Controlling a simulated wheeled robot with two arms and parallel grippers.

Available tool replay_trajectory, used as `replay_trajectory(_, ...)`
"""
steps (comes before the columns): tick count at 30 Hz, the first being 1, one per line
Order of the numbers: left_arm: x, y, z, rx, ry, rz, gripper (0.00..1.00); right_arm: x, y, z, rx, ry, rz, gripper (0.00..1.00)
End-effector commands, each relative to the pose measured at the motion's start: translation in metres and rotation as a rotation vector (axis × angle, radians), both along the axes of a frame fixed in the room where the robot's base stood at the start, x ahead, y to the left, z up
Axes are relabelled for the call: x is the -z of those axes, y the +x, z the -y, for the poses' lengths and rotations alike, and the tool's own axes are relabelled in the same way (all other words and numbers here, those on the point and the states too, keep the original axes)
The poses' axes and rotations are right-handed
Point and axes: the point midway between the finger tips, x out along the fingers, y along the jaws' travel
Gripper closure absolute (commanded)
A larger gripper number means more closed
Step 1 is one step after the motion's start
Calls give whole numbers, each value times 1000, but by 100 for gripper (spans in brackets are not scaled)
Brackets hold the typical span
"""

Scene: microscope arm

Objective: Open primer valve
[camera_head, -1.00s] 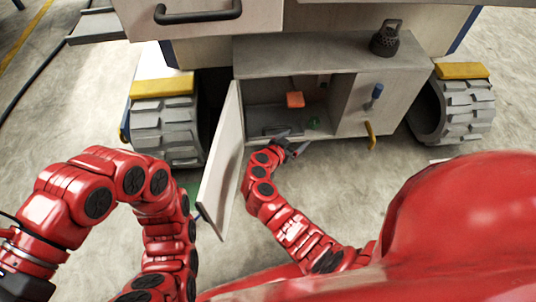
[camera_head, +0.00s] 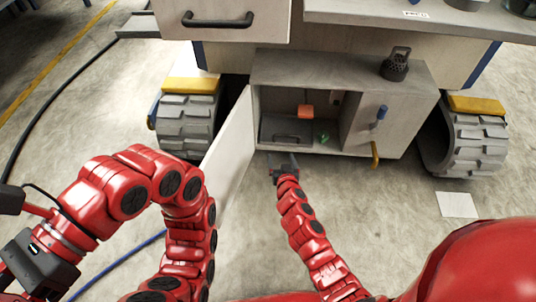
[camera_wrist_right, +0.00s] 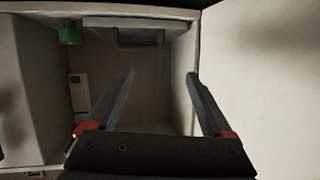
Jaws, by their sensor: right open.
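The low grey cabinet (camera_head: 345,66) under the cart stands with its white door (camera_head: 233,148) swung open to the left. Inside are an orange block (camera_head: 306,111), a small green part (camera_head: 321,136) and a grey piece with a handle (camera_head: 285,133). I cannot tell which part is the primer valve. My right gripper (camera_head: 284,162) is open and empty at the cabinet's lower front edge. In the right wrist view its spread fingers (camera_wrist_right: 160,74) face the interior, with the green part (camera_wrist_right: 69,35) at upper left, apart from them. My left gripper's fingers are out of view.
A blue handle (camera_head: 382,112) and a yellow handle (camera_head: 375,154) are on the cabinet's closed right front. A dark perforated object (camera_head: 395,64) stands on top. Treaded wheels (camera_head: 188,125) flank the cabinet. The floor at right is clear except for a white sheet (camera_head: 457,204).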

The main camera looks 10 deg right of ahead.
Motion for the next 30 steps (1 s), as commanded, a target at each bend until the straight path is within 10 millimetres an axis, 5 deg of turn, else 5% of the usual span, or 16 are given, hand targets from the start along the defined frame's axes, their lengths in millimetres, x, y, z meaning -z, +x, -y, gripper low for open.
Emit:
replay_trajectory(7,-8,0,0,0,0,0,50,-34,-7,-36,-189,20,134,15)
replay_trajectory(15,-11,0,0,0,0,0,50,-61,-14,-55,-284,29,237,15)
replay_trajectory(30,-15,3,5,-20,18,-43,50,-56,-15,-61,-307,39,245,15)
